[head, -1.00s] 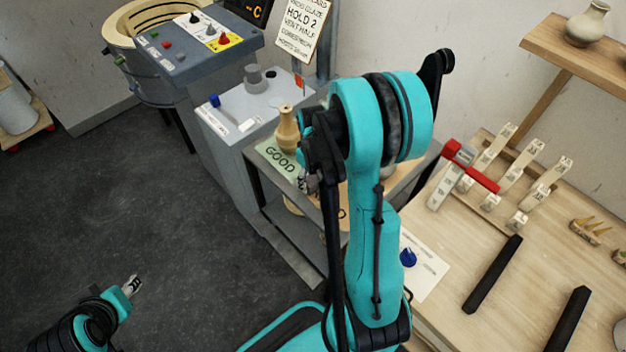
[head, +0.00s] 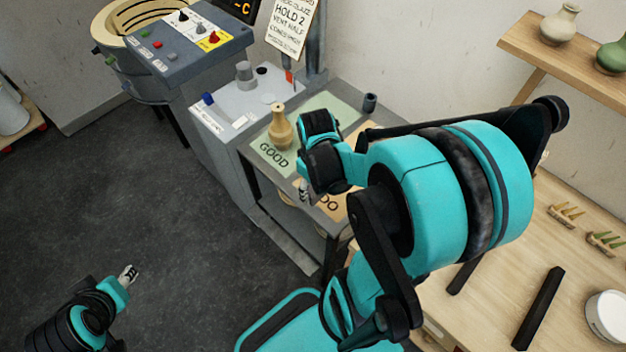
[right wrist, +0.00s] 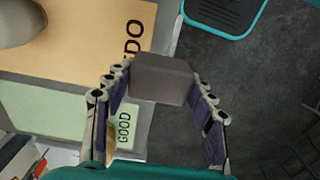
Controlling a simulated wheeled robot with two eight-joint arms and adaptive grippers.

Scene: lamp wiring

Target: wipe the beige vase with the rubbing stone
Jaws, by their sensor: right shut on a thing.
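My right gripper (right wrist: 160,105) is shut on a grey block, the rubbing stone (right wrist: 162,78), in the right wrist view. In the head view this gripper (head: 304,190) hangs at the shelf's front edge near the orange REDO mat (head: 330,203); the stone is not clear there. A tan-beige vase (head: 280,128) stands upright on the green GOOD mat (head: 262,150), apart from the gripper. A rounded grey-beige object (right wrist: 18,18), cut by the frame, sits on the orange mat in the right wrist view. My left gripper (head: 129,274) is low over the floor; its opening is unclear.
A grey control box (head: 232,105) and a kiln (head: 140,30) stand left of the shelf. A wall shelf (head: 570,65) holds a pale vase and a green one. The wooden table (head: 500,285) holds black bars and a white tub. My right arm hides part of the shelf.

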